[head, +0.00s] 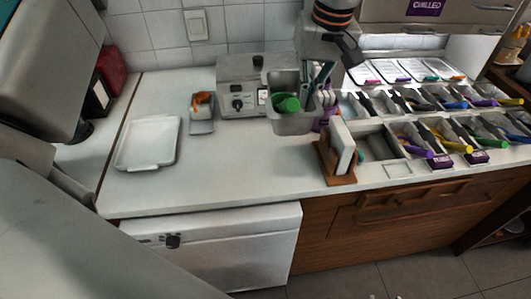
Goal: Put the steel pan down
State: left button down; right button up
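The steel pan (294,125) is a deep grey metal container in the middle of the head view. It overlaps the right part of a grey appliance and looks raised above the counter. A green round item (287,103) is inside it. My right gripper is not in view.
The grey appliance (237,88) with a knob stands behind the pan. A white tray (148,143) and a small container with orange contents (202,127) lie to the left. A wooden stand (336,176) and several topping bins are to the right. The front middle counter (235,165) is clear.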

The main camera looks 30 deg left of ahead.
pick_arm(q)
jog(key=shift+n, duration=0.3)
jog(key=f, duration=1.9)
jog(key=shift+w+d, duration=0.3)
jog(key=shift+w, duration=0.1)
jog(key=shift+f, duration=0.15)
jog(key=c, duration=2.3)
grip_release()
jog(key=r, duration=0.4)
jog(key=d+r, duration=0.1)
jog(key=r, duration=0.3)
jog(key=s+r, duration=0.1)
jog(key=r, duration=0.3)
jog(key=shift+d+b, duration=0.3)
jog(key=shift+d, duration=0.1)
